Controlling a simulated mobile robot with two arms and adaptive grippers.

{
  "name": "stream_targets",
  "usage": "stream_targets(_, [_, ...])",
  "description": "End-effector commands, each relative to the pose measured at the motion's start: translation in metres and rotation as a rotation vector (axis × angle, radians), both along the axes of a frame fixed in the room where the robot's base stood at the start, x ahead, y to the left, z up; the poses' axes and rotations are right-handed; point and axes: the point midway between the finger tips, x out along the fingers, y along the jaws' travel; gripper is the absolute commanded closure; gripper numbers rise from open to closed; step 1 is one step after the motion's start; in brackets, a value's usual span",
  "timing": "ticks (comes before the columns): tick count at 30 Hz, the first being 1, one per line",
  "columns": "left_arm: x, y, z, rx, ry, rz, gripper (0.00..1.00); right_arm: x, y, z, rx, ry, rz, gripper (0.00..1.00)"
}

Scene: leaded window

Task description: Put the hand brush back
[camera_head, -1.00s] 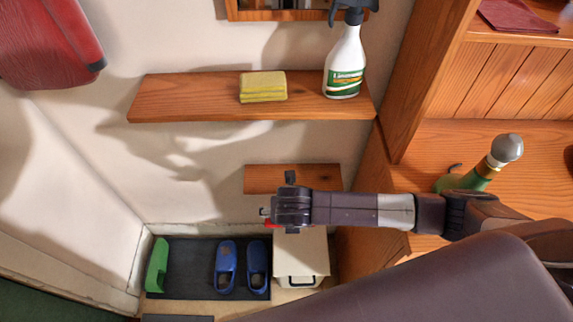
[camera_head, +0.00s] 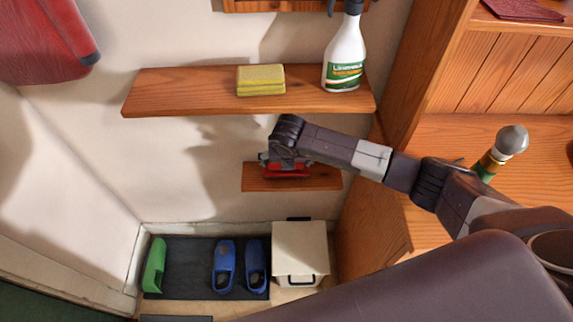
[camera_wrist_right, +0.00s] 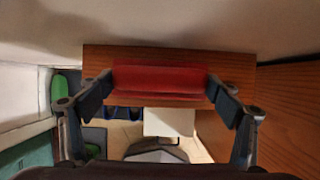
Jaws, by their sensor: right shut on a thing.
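My right gripper (camera_head: 286,160) is at the small lower shelf (camera_head: 330,178), its arm coming in from the right. It is shut on a red hand brush (camera_head: 288,172), which lies crosswise over the shelf. In the right wrist view the brush (camera_wrist_right: 160,80) spans between the two fingers of my gripper (camera_wrist_right: 160,92), with the shelf (camera_wrist_right: 150,55) behind and around it. I cannot tell whether the brush touches the shelf; no bristles show. My left gripper is not in view.
An upper shelf (camera_head: 190,92) above holds a yellow sponge (camera_head: 261,80) and a spray bottle (camera_head: 344,58). Below are a cream box (camera_head: 300,245), blue slippers (camera_head: 223,262) on a dark mat (camera_head: 190,255) and a green object (camera_head: 154,265). A wooden cabinet side (camera_head: 375,195) stands close right.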

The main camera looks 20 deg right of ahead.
Motion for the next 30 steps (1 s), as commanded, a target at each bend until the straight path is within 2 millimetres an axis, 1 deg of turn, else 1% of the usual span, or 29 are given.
stream_targets(7, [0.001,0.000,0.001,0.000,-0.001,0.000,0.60,-0.002,0.000,-0.002,-0.001,0.002,0.001,0.39])
stream_targets(11, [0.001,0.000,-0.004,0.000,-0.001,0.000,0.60,-0.002,0.000,-0.007,-0.001,0.001,0.001,0.39])
stream_targets(12, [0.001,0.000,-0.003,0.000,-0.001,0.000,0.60,-0.002,0.000,-0.005,-0.002,0.003,0.000,0.13])
stream_targets(15, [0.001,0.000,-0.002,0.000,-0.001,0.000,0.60,-0.002,0.000,-0.005,-0.002,0.003,0.000,0.02])
stream_targets(16, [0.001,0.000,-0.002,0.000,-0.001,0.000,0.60,-0.002,0.000,-0.005,-0.002,0.003,0.000,0.00])
stream_targets(26, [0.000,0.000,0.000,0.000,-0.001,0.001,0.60,-0.002,0.000,-0.003,-0.002,0.003,0.000,0.00])
stream_targets(28, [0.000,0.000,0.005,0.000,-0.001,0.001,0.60,-0.002,0.000,0.002,-0.002,0.003,0.000,0.00])
stream_targets(30, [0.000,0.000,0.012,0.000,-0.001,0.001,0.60,-0.006,0.001,0.012,0.000,0.001,0.002,0.00])
